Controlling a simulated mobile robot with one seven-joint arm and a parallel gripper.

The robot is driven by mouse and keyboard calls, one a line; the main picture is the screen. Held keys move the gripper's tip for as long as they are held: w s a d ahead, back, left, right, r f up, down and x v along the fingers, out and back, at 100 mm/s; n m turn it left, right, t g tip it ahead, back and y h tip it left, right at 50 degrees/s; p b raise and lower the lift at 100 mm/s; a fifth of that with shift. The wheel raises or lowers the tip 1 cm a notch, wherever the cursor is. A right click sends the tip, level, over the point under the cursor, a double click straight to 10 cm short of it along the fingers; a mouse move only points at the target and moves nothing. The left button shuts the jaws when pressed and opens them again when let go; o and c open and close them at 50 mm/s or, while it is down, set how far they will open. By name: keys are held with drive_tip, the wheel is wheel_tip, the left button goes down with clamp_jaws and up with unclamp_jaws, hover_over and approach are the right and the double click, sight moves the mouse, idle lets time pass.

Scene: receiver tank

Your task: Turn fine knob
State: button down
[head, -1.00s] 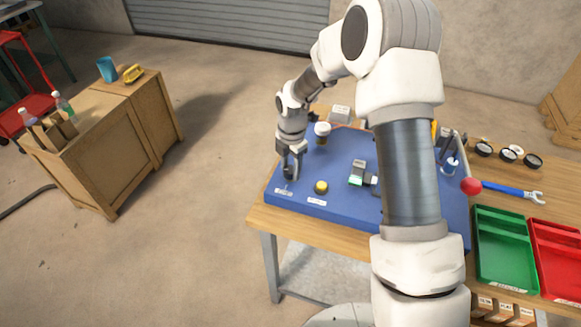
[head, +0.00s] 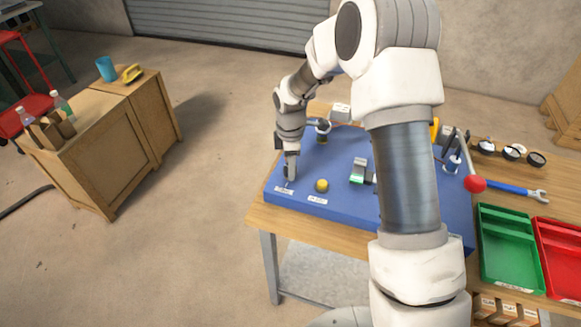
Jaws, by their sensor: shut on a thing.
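My gripper (head: 290,177) points down at the near left corner of the blue board (head: 350,207), in the head view. Its fingers are shut around the small dark knob there, just behind a white label (head: 284,190). The fingers hide nearly all of the knob, so its angle cannot be read. The label's print is too small to read.
A yellow button (head: 321,185) stands close right of my gripper. A grey-green block (head: 358,171) and a valve-like fitting (head: 323,127) are also on the board. A red-ended lever (head: 474,184), a blue wrench (head: 513,189), a green tray (head: 507,245) and a red tray (head: 560,255) are to the right.

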drive_tip(key=m+b, duration=0.1)
drive_tip(key=m, duration=0.3)
drive_tip(key=shift+m, duration=0.3)
drive_tip(key=m+b, duration=0.1)
drive_tip(key=m, duration=0.4)
drive_tip(key=shift+a, duration=0.1)
drive_tip(key=m, duration=0.9)
drive_tip(key=shift+m, duration=0.3)
drive_tip(key=m, duration=0.4)
drive_tip(key=shift+w+g, duration=0.1)
drive_tip(key=shift+g, duration=0.2)
drive_tip(key=m+p, duration=0.1)
drive_tip(key=m, duration=0.4)
drive_tip(key=m+p, duration=0.2)
drive_tip(key=m, duration=0.2)
drive_tip(key=shift+r+m, duration=0.1)
drive_tip(key=shift+m, duration=0.2)
drive_tip(key=shift+m+p, duration=0.65)
drive_tip(key=shift+m, duration=1.45)
